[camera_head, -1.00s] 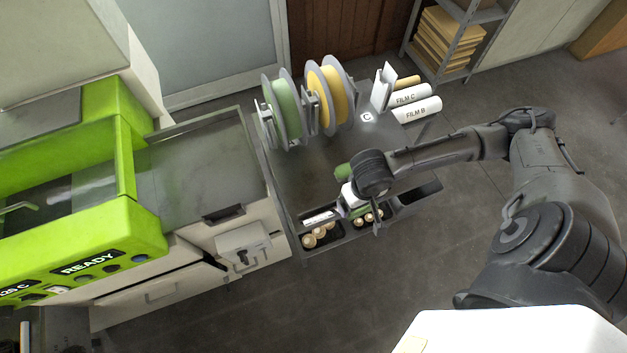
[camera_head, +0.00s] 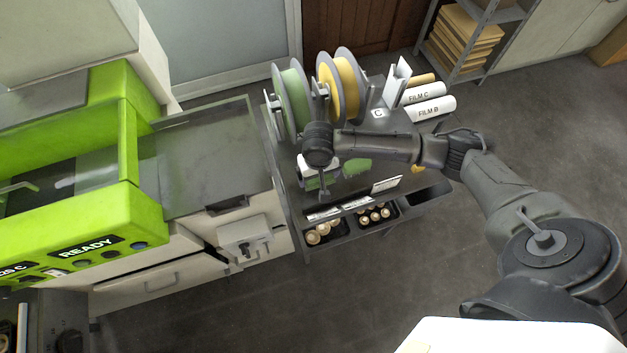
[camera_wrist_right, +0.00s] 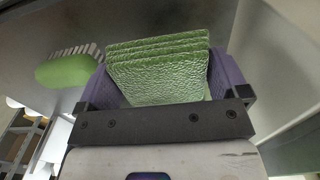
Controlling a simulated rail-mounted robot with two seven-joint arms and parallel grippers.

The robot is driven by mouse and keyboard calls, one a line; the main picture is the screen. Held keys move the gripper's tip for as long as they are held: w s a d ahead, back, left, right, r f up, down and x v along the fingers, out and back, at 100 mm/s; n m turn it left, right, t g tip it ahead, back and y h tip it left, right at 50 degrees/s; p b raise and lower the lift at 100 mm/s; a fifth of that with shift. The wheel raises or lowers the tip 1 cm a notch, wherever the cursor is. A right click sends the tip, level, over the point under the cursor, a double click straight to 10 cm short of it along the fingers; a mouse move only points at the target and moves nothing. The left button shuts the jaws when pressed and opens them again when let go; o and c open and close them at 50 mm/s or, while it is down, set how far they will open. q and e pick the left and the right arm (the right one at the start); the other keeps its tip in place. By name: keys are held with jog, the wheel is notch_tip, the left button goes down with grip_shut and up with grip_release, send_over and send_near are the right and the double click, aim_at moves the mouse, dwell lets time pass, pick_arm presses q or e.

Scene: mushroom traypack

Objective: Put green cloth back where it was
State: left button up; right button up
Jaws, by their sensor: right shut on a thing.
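The green cloth (camera_wrist_right: 158,72) is a folded, textured stack in the right wrist view. My right gripper (camera_wrist_right: 155,90) is shut on it, with a purple finger on each side. In the head view, my right gripper (camera_head: 318,186) holds the cloth (camera_head: 325,182) over the left part of the dark worktop (camera_head: 290,170), in front of the green film reel. Whether the cloth touches the worktop is unclear. My left gripper is not in view.
A green brush (camera_head: 357,168) with white bristles lies right of the gripper; it also shows in the wrist view (camera_wrist_right: 66,72). Film reels (camera_head: 292,100) stand behind. Mushroom trays (camera_head: 322,232) sit along the front edge. The green machine (camera_head: 100,215) is at the left.

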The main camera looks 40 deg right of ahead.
aim_at(314, 180)
jog(key=shift+w+a+f, duration=0.3)
jog(key=shift+w+f, duration=0.1)
jog(key=shift+w, duration=0.15)
jog(key=shift+f+b, duration=0.75)
jog(key=shift+f, duration=1.25)
jog(key=o, duration=0.5)
jog(key=shift+f, duration=0.1)
notch_tip(314, 180, up, 11)
jog(key=p, duration=0.2)
jog(key=shift+p, duration=0.4)
jog(key=shift+r, duration=0.65)
